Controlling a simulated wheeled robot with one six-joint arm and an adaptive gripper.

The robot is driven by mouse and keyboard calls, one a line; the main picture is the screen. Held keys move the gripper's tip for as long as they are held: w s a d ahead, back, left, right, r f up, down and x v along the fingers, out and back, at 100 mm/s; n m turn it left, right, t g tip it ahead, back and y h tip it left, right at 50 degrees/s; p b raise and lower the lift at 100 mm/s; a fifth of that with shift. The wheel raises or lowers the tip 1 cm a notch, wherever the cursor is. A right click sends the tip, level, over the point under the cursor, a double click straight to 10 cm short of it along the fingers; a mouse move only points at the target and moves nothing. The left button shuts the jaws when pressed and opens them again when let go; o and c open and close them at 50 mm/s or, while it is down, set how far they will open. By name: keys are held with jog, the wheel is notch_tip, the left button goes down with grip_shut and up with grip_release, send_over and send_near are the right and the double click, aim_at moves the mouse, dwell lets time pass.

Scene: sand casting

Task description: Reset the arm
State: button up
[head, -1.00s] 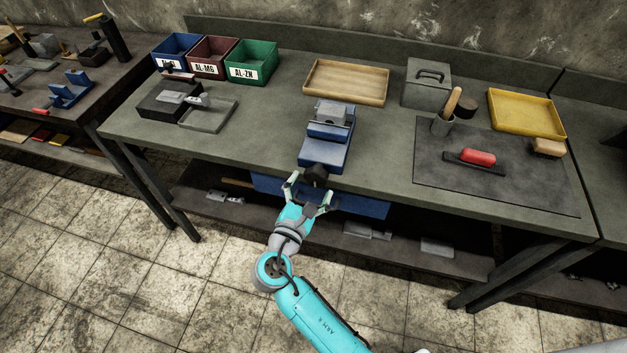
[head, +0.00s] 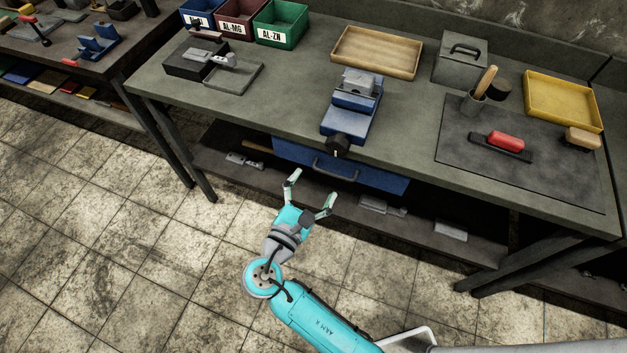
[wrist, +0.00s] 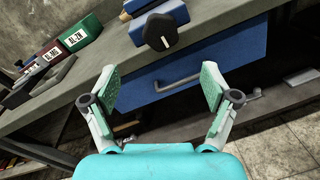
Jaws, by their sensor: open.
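My gripper (head: 309,190) is open and empty in the head view. It is over the floor in front of the workbench (head: 400,125), apart from the bench edge and the blue drawer. In the wrist view its two fingers (wrist: 160,88) are spread wide with nothing between them. The blue vise (head: 350,108) with a grey block in its jaws stands near the bench's front edge, beyond my gripper. Its black knob (head: 338,146) sticks out toward me and also shows in the wrist view (wrist: 160,32).
A blue drawer (head: 300,160) with a handle hangs under the bench top, above a lower shelf with metal parts. On the bench are a wooden tray (head: 345,62), grey lidded box (head: 460,70), yellow tray (head: 590,122), labelled bins (head: 282,33) and red-handled tool (head: 505,142). Floor in front is clear.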

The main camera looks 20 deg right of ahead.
jog(key=s+d+f+m+y, duration=0.2)
jog(key=s+d+f+y, duration=0.25)
jog(key=f, duration=0.25)
jog(key=s+d+f+m+y, duration=0.1)
jog(key=s+d+f+y, duration=0.2)
jog(key=s+f, duration=0.35)
jog(key=s+m+g+y, duration=0.1)
jog(key=s+m+y, duration=0.4)
jog(key=s, duration=0.5)
jog(key=s+d+r+m+t, duration=0.1)
jog(key=s+r+m+t, duration=0.1)
jog(key=s+r+m, duration=1)
jog(key=r+m+h, duration=0.1)
jog(key=m, duration=0.2)
jog(key=shift+s+r+t, duration=0.25)
jog(key=shift+t, duration=0.05)
